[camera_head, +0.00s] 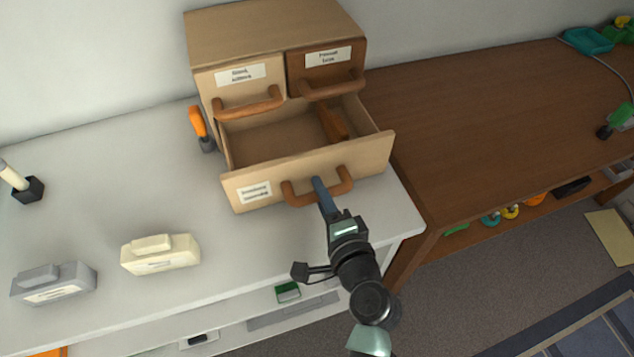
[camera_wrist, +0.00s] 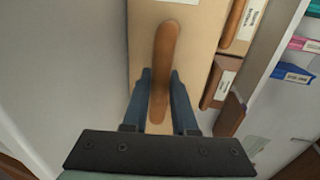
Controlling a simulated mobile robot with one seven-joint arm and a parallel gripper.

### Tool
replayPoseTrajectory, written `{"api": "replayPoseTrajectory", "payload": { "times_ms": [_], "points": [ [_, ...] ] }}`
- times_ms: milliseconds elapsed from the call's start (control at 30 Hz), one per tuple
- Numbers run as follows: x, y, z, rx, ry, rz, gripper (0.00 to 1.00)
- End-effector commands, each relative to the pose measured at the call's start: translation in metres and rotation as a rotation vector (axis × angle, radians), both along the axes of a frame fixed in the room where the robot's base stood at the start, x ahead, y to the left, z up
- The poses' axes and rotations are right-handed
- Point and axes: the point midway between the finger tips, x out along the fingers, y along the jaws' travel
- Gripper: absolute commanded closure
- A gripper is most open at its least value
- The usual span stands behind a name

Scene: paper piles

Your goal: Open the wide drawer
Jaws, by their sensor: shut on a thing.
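The wide drawer (camera_head: 300,172) is the lower drawer of a small wooden cabinet (camera_head: 270,32). It stands pulled well out, and its inside shows in the head view. A brown wooden object (camera_head: 333,122) lies inside at the right. The drawer's front carries a label at the left and a brown curved handle (camera_head: 300,197). My gripper (camera_head: 322,188) is shut on the handle at its middle. In the wrist view the blue fingers of my gripper (camera_wrist: 160,100) stand on both sides of the handle (camera_wrist: 166,50). The two upper drawers are shut.
The cabinet stands on a light table (camera_head: 120,225). A cream box (camera_head: 160,253) and a grey box (camera_head: 54,284) sit at the front left. A brown desk (camera_head: 470,120) adjoins at the right.

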Motion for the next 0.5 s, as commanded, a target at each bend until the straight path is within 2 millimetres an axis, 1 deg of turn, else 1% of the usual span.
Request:
{"api": "replayPoseTrajectory", "payload": {
  "times_ms": [100,200,500],
  "points": [
    [-0.012,-0.005,0.001,0.001,-0.003,-0.002,1.0],
    [-0.018,-0.006,0.001,0.001,-0.003,-0.002,1.0],
    [-0.021,-0.007,0.002,0.002,-0.004,-0.001,1.0]
  ]
}}
